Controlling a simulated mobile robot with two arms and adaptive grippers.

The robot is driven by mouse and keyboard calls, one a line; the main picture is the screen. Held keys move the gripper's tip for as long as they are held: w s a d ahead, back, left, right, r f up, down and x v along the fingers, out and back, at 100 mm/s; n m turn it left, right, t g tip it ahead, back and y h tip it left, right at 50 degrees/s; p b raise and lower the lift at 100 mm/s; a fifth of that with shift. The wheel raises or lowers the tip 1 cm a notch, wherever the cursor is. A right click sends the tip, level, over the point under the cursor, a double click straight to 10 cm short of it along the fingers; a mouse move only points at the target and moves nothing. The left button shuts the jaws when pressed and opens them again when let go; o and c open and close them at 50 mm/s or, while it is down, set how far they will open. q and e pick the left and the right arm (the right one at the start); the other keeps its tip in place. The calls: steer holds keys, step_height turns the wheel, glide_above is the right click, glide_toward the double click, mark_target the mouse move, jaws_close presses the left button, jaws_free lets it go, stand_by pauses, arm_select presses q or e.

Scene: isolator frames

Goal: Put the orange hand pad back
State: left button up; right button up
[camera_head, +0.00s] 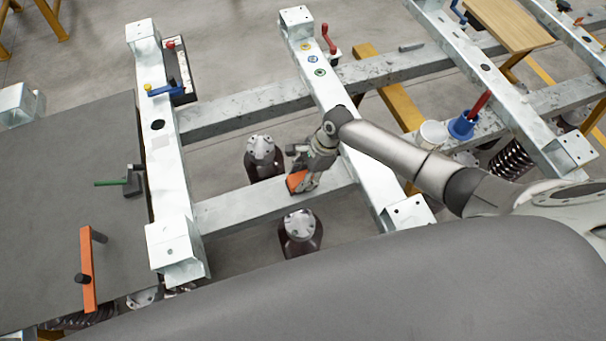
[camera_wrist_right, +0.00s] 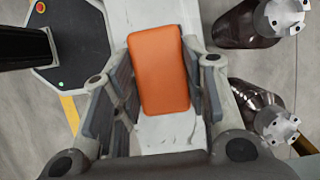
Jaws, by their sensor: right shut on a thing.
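The orange hand pad (camera_head: 296,181) is at the lower cross beam (camera_head: 250,206) of the steel frame, partly hidden by my right gripper in the head view. In the right wrist view the pad (camera_wrist_right: 159,74) is a rounded orange block lying between the fingers of my right gripper (camera_wrist_right: 160,100), over the pale beam. My right gripper (camera_head: 308,178) is closed around the pad, with its arm reaching in from the right. Whether the pad touches the beam I cannot tell. My left gripper is not in view.
Dark bottle-shaped parts with metal tops stand either side of the beam, one behind (camera_head: 262,158) and one in front (camera_head: 300,233). A grey table (camera_head: 60,190) at left holds an orange-handled tool (camera_head: 88,270) and a green-handled tool (camera_head: 112,183). A blue cup (camera_head: 462,126) stands at right.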

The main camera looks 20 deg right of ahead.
steer(key=shift+f, duration=0.15)
steer(key=o, duration=1)
steer(key=v, duration=1.2)
steer(key=shift+r, duration=0.25)
steer(key=shift+a, duration=0.1)
